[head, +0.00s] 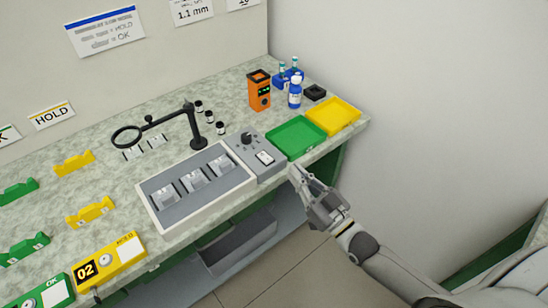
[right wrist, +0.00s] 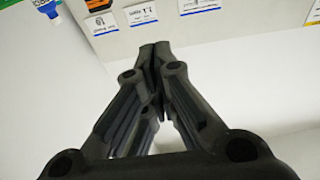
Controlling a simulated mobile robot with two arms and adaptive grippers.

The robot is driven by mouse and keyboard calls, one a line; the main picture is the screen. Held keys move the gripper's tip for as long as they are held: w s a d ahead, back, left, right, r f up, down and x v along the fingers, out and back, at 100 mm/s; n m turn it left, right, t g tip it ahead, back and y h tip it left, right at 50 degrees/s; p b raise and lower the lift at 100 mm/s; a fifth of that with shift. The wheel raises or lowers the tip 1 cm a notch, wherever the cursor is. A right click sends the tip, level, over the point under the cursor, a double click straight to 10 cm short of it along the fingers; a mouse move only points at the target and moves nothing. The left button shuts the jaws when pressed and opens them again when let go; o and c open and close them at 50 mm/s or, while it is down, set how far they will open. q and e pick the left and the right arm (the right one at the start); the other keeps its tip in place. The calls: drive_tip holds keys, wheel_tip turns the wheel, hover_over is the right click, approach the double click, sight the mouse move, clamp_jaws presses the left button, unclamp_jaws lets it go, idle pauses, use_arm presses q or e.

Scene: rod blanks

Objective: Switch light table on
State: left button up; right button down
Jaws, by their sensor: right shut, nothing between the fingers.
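The light table (head: 205,222) is a grey panel in a white frame on the counter, with three small clear or pale pieces on it. The panel looks grey and unlit. At its right end is a grey control box (head: 272,172) with a black knob (head: 246,138) and a white rocker switch (head: 264,158). My right gripper (head: 295,172) is shut and empty, just right of the control box near the counter's front edge, apart from the switch. In the right wrist view its fingertips (right wrist: 155,48) meet. My left gripper is not in view.
A green tray (head: 296,138) and a yellow tray (head: 334,116) lie right of the control box. Behind are an orange device (head: 259,92), a blue bottle (head: 295,94) and a magnifier stand (head: 195,128). Green and yellow holders stand at left. The floor in front is clear.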

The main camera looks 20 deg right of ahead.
drive_tip(key=shift+w, duration=0.1)
wheel_tip(320, 180, up, 2)
drive_tip(key=p, duration=0.2)
hover_over(272, 166)
drive_tip(key=f, duration=0.2)
drive_tip(key=shift+s+d+f, duration=0.15)
drive_tip(key=shift+s+f, duration=0.05)
drive_tip(key=shift+f, duration=0.15)
drive_tip(key=shift+s+f, duration=0.15)
drive_tip(key=shift+f, duration=0.5)
